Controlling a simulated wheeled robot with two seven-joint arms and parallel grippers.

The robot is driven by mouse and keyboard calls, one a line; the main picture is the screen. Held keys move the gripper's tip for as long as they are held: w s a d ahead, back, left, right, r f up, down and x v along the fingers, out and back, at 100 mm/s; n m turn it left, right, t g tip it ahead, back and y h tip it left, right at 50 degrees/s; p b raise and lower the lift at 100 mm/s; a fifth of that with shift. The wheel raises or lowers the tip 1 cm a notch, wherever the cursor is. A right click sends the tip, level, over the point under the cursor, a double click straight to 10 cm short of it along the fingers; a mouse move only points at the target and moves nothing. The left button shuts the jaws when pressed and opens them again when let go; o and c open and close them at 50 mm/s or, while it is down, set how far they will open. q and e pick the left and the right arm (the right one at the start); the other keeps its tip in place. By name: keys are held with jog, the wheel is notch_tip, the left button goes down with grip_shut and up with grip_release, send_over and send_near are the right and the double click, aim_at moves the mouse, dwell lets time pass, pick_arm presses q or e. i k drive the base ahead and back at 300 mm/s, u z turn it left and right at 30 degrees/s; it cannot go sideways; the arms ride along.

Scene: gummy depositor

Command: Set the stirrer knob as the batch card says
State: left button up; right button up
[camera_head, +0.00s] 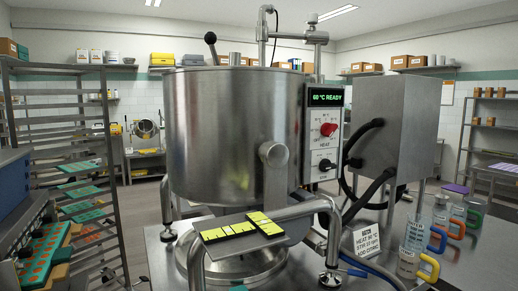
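The stirrer knob (326,164) is black and sits low on the white control panel (313,145) on the kettle's right side. The panel's red heat knob (328,129) is above it, over the word HEAT. The green display (327,97) at the top reads 60 °C READY. The steel kettle (220,130) stands left of the panel. The white batch card (367,240) stands on the steel table at the lower right. It has a HEAT line and a STIR line, but the small figures are too blurred to read surely. Neither of my grippers is in view.
A bent steel tube frame (318,204) and a plate with yellow-green pieces (242,242) stand before the kettle. A steel box (393,125) with black hoses is right of the panel. Several jugs with coloured handles (416,234) crowd the right. A tray rack (62,130) is left.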

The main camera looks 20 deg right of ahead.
aim_at(325, 165)
jog(key=u, duration=1.45)
jog(key=k, duration=0.25)
jog(key=z, duration=2.65)
